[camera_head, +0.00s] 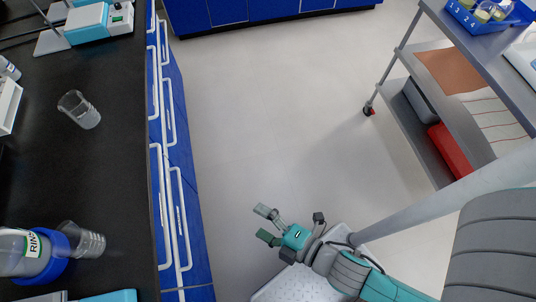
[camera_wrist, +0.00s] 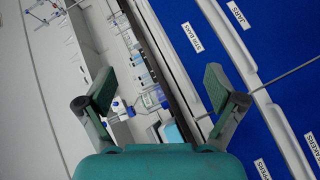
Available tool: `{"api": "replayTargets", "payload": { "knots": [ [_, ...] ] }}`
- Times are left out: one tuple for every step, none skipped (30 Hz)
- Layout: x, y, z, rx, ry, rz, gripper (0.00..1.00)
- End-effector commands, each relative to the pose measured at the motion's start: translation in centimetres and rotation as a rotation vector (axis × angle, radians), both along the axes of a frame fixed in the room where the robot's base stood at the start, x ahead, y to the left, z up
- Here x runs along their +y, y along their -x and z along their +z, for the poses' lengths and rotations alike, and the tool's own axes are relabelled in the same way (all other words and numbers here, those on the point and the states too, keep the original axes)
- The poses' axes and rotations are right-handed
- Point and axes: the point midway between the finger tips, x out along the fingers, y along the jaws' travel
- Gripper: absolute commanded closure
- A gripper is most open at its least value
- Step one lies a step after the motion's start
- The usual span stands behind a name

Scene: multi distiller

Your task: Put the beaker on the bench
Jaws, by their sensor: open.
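A clear glass beaker (camera_head: 79,110) stands on the black bench (camera_head: 110,165) at the left of the head view. A second clear glass vessel (camera_head: 88,240) is on the same bench, lower down, beside a blue-ringed rinse bottle (camera_head: 25,250). I cannot tell which one the task means. My gripper (camera_head: 266,225) is open and empty over the floor, to the right of the bench and well apart from both. In the wrist view my gripper (camera_wrist: 160,82) shows its two fingers spread, with nothing between them.
Blue drawers with white handles (camera_head: 168,130) line the bench front; labelled drawers (camera_wrist: 240,80) also show in the wrist view. A grey cart (camera_head: 440,90) with a blue tray (camera_head: 485,15) stands upper right. Teal equipment (camera_head: 85,20) is at the bench's far end. The floor between is clear.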

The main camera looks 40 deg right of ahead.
Motion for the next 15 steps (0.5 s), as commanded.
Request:
{"api": "replayTargets", "payload": {
  "knots": [
    [-1.7, 1.6, 0.1, 0.055, -0.121, -0.076, 0.07],
    [-2.5, 2.4, 0.3, 0.082, -0.201, -0.117, 0.07],
    [-3.5, 3.6, 0.7, 0.115, -0.311, -0.176, 0.07],
    [-4.2, 4.4, 1.0, 0.139, -0.392, -0.220, 0.07],
    [-4.8, 5.2, 1.3, 0.158, -0.473, -0.264, 0.07],
    [-5.6, 6.3, 1.7, 0.180, -0.578, -0.321, 0.07],
    [-6.1, 7.0, 2.1, 0.192, -0.655, -0.362, 0.07],
    [-6.6, 7.6, 2.5, 0.203, -0.729, -0.401, 0.07],
    [-7.1, 8.5, 2.9, 0.213, -0.819, -0.450, 0.07],
    [-7.5, 9.0, 3.3, 0.217, -0.880, -0.480, 0.07],
    [-7.8, 9.5, 3.6, 0.222, -0.938, -0.510, 0.07],
    [-8.1, 10.1, 4.0, 0.222, -1.003, -0.543, 0.07],
    [-8.4, 10.4, 4.2, 0.223, -1.045, -0.564, 0.07],
    [-8.5, 10.7, 4.4, 0.224, -1.081, -0.582, 0.07],
    [-8.7, 11.0, 4.7, 0.222, -1.120, -0.600, 0.07]
  ]
}}
